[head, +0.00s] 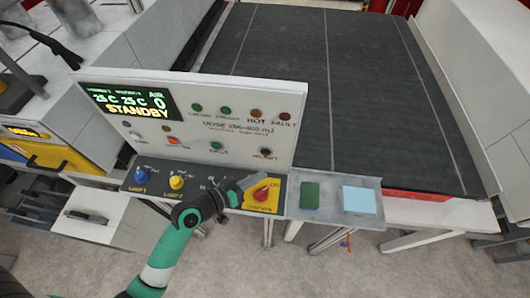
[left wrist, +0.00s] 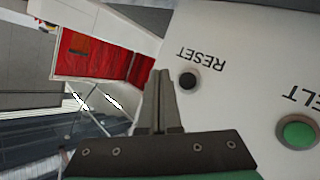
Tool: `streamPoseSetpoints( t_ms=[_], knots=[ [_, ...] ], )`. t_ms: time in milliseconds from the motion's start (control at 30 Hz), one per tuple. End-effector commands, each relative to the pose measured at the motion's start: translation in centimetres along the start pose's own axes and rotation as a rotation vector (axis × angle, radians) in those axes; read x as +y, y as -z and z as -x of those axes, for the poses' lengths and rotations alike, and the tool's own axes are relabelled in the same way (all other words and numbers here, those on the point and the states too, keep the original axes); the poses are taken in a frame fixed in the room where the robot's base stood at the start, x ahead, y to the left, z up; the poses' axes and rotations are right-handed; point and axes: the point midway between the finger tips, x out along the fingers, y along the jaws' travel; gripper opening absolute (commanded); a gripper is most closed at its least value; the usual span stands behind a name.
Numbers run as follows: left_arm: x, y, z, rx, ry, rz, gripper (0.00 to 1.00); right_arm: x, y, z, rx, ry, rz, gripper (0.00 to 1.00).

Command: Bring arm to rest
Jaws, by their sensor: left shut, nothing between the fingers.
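My left gripper (head: 256,180) is at the end of my green and grey left arm, in front of the lower part of the control panel (head: 215,100). Its fingers are shut and empty, near the red knob (head: 262,193) on its yellow plate; I cannot tell whether they touch anything. In the left wrist view, the closed fingers (left wrist: 160,85) point toward the panel face, beside the black RESET button (left wrist: 188,80). A green button (left wrist: 298,132) is further right. My right gripper is not in view.
A blue knob (head: 140,172) and a yellow knob (head: 177,181) sit on the panel's ledge. A green block (head: 310,195) and a light blue block (head: 361,199) lie on a grey tray (head: 333,213). The dark conveyor belt (head: 290,60) is behind. The display (head: 130,103) reads STANDBY.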

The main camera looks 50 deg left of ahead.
Motion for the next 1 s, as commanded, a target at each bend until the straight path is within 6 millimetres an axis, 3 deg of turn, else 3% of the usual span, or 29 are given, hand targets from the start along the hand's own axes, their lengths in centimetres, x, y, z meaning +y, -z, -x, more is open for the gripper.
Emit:
streamPoseSetpoints(
  t_ms=[367, 467, 567, 767, 867, 1000],
  knots=[
    [0.1, 0.0, 0.0, -0.001, -0.002, -0.001, 0.00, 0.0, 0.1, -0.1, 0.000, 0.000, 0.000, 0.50],
    [1.5, 1.2, -0.3, 0.005, -0.028, -0.015, 0.00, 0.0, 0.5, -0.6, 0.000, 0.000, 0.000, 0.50],
    [4.5, 5.2, -1.6, 0.055, -0.089, -0.058, 0.00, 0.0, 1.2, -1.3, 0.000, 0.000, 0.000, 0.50],
    [14.9, 18.8, -2.4, 0.275, -0.249, -0.229, 0.00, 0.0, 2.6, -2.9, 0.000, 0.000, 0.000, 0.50],
    [20.6, 25.6, -1.1, 0.405, -0.308, -0.319, 0.00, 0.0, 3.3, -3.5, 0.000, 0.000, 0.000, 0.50],
    [28.2, 34.7, 3.0, 0.605, -0.369, -0.420, 0.00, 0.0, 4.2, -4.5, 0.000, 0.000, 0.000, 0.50]
  ],
)
